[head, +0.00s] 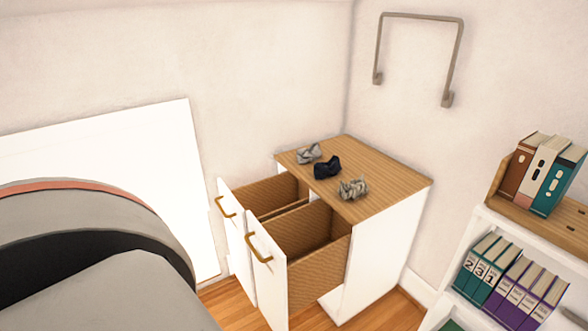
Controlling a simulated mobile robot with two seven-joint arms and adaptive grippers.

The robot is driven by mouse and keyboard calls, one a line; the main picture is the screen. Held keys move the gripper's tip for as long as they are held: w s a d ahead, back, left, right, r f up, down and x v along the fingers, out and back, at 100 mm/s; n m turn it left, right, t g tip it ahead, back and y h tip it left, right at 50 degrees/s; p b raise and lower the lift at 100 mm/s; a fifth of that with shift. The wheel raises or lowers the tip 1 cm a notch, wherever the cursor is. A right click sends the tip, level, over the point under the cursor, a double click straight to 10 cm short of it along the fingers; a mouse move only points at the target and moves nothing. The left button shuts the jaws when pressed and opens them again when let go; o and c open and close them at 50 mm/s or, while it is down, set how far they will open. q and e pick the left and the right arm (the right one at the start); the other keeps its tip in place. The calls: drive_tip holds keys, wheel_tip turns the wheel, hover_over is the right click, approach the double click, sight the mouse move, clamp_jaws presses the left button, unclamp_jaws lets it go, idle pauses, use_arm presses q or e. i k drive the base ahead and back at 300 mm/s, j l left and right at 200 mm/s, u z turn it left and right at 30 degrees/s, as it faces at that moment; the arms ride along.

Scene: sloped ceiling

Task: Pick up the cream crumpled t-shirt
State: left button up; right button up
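Three small crumpled cloths lie in a diagonal row on the wooden top of a white cabinet (402,187). The nearest one, a cream-beige crumpled t-shirt (352,189), lies near the front right part of the top. A dark navy cloth (327,167) lies behind it, and a light grey cloth (308,153) lies farthest back. The cloths are apart from each other. Neither of my grippers shows in the head view.
Two tall drawers (266,272) with brass handles stand pulled out from the cabinet's left side. A metal wall rail (460,45) hangs above. A white bookshelf (497,229) stands at right. A close grey rounded shape covers the lower left; I cannot tell what it is.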

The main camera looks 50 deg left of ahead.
sight(355, 189)
drive_tip(key=u, duration=1.2)
